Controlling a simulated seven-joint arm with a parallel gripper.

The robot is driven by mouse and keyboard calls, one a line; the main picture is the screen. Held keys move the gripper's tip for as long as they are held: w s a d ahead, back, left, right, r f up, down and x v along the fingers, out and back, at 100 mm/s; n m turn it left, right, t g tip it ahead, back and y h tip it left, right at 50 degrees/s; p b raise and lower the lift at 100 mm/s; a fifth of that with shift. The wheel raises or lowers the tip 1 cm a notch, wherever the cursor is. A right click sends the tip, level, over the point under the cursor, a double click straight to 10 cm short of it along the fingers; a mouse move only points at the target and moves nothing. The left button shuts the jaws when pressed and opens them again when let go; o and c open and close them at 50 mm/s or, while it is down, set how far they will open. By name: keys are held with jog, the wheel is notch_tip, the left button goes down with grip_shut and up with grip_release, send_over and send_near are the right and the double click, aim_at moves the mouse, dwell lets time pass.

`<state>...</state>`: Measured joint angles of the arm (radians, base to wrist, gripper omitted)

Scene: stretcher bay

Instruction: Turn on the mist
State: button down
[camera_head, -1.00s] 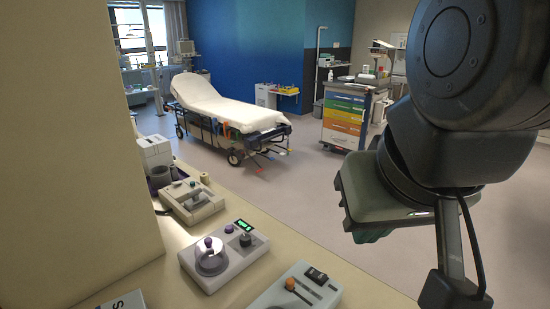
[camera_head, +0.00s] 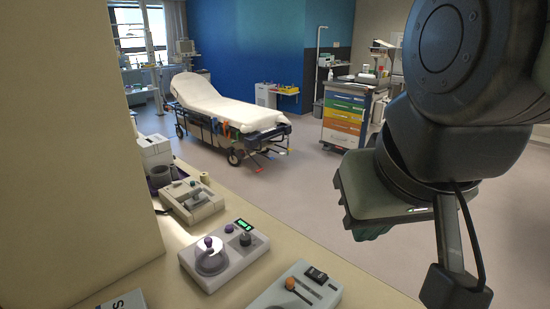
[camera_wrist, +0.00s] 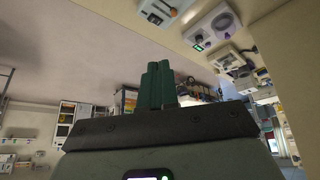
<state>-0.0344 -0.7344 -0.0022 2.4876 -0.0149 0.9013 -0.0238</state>
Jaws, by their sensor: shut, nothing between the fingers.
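No part in view is labelled as a mist control that I can read. A grey-white device (camera_head: 222,270) with a clear round dome, a purple knob (camera_head: 208,242), a dark knob (camera_head: 245,239) and a small lit green display (camera_head: 243,225) sits on the counter. It also shows in the wrist view (camera_wrist: 214,33). Nearer is a grey device (camera_head: 318,290) with a dark rocker switch (camera_head: 316,275) and an orange-tipped lever (camera_head: 290,284). My gripper (camera_head: 366,232) is right of the counter, over the floor, touching nothing. Its green fingers (camera_wrist: 160,85) are together and empty in the wrist view.
The beige counter (camera_head: 160,282) also bears a beige lever device (camera_head: 192,203) and a white machine (camera_head: 154,152) farther back. A beige wall (camera_head: 75,150) rises at left. A stretcher (camera_head: 230,108) and a coloured drawer cart (camera_head: 345,117) stand beyond open floor.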

jog(key=w+f+n+g, duration=0.2)
jog(key=w+n, duration=0.5)
jog(key=w, duration=0.2)
jog(key=n+g+h, duration=0.1)
jog(key=n+g, duration=0.4)
jog(key=n, duration=1.4)
send_over(323, 277)
jog(key=w+a, duration=0.2)
notch_tip(323, 277, down, 21)
jog(key=shift+r, duration=0.15)
jog(key=f, duration=0.4)
jog(key=s+d+f, duration=0.1)
jog(key=f, duration=0.8)
jog(key=shift+s+d+f, duration=0.25)
jog(key=shift+d+f, duration=0.1)
jog(key=shift+f, duration=0.05)
